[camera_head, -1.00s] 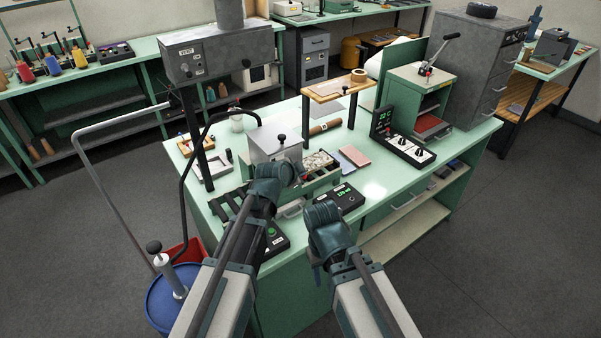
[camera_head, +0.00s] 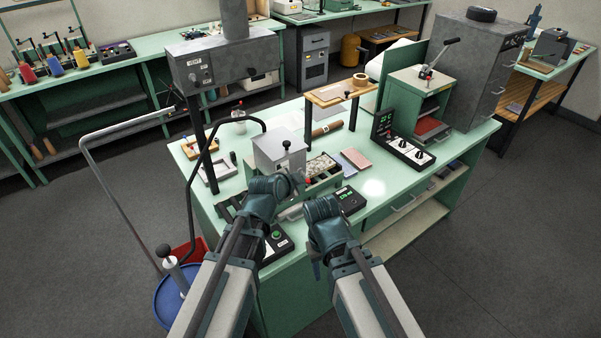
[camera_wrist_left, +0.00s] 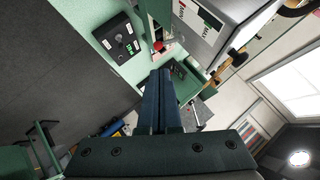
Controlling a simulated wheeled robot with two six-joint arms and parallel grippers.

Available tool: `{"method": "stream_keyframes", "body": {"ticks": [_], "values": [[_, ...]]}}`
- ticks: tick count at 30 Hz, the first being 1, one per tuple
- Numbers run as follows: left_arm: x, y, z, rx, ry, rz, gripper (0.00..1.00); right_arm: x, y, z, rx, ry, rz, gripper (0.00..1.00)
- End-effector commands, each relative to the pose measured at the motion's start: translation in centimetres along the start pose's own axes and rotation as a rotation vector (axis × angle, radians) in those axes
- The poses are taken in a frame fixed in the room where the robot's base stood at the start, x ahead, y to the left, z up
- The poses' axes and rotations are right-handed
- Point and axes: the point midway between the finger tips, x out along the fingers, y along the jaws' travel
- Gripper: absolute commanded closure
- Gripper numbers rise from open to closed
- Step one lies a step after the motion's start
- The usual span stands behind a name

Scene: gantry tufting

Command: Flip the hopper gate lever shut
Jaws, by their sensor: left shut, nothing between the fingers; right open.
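The grey box-shaped hopper (camera_head: 281,152) stands near the front of the green bench. In the left wrist view the hopper's face (camera_wrist_left: 199,20) carries red and green labels, with a red piece (camera_wrist_left: 158,46) beyond my fingertips. My left gripper (camera_head: 290,184) is in front of the hopper; its fingers (camera_wrist_left: 161,74) are shut and empty. Contact with a lever cannot be told. My right gripper (camera_head: 321,208) is open near the bench's front edge.
A tray of pale pieces (camera_head: 320,166) is beside the hopper. A grey overhead unit (camera_head: 208,60) stands on a post at left.

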Motion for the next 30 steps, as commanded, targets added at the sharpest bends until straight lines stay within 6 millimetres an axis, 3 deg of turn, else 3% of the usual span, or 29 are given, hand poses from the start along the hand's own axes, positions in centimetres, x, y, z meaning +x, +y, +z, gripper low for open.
{"method": "stream_keyframes", "body": {"ticks": [1,3,9,26,28,30], "values": [[-2.1,0.0,-0.2,0.000,0.000,0.000,1.00,-1.3,0.1,0.1,0.002,0.000,0.000,0.50],[-3.5,0.2,-0.2,-0.001,0.000,0.000,1.00,-2.1,0.2,0.1,0.004,0.000,-0.001,0.50],[-5.7,0.6,0.0,-0.001,0.000,0.000,1.00,-3.1,0.3,0.2,0.007,0.000,-0.001,0.50],[-5.7,0.9,0.2,-0.005,-0.003,0.005,1.00,-2.9,0.3,0.2,0.007,0.000,-0.001,0.50],[-5.2,2.1,0.8,-0.031,-0.023,0.036,1.00,-2.2,0.2,0.1,0.007,0.000,-0.001,0.50],[-4.5,4.7,2.0,-0.089,-0.071,0.101,1.00,-1.0,0.1,0.1,0.006,0.000,-0.001,0.50]]}}
